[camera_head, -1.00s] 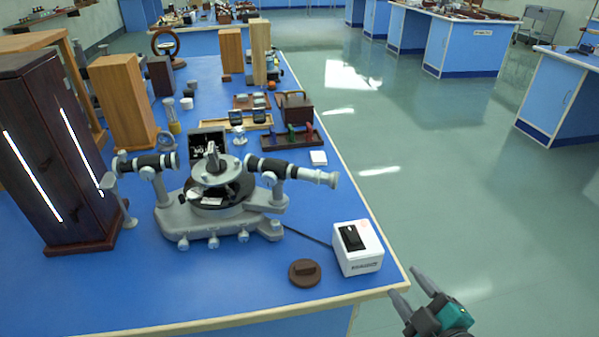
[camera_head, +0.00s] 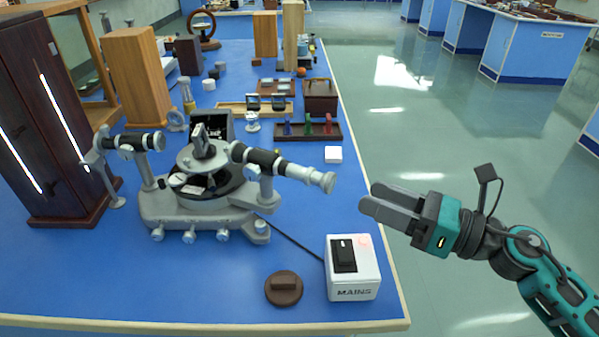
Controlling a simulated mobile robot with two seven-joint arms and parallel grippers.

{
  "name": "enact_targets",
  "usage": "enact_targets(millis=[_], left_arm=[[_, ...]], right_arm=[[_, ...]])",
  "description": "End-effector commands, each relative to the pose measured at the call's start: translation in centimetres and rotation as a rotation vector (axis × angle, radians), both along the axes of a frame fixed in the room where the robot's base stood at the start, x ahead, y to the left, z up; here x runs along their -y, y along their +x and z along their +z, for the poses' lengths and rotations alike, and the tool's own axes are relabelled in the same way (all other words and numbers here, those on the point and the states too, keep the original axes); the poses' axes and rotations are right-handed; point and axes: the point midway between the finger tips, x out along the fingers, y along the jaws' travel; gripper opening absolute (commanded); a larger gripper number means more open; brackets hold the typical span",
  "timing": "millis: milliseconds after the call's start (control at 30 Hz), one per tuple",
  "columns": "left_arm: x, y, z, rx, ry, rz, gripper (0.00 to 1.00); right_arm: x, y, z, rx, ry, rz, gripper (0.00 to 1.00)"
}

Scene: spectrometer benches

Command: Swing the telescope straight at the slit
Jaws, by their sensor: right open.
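The spectrometer (camera_head: 200,205) stands on the blue bench, with a round table on a grey base. Its telescope (camera_head: 285,168) is the black and silver tube on the right, pointing out to the right and slightly toward me. The collimator (camera_head: 135,143) is the tube on the left, and its outer end faces a slim stand beside the dark lamp housing (camera_head: 50,120). The two tubes do not look in line; they form a bent angle. My right gripper (camera_head: 370,203) is open and empty, just right of the telescope's eyepiece end and apart from it. My left gripper is out of view.
A white mains box (camera_head: 352,268) with a black switch and a brown round knobbed disc (camera_head: 284,288) lie near the front edge. A rack with coloured pieces (camera_head: 305,130) and a small white block (camera_head: 333,154) lie behind the telescope. Open floor lies right of the bench.

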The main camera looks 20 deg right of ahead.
Motion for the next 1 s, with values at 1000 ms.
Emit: enact_targets(millis=[1000], left_arm=[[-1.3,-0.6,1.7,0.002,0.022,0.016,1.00]], right_arm=[[-8.3,8.3,0.1,0.048,-0.092,0.023,0.52]])
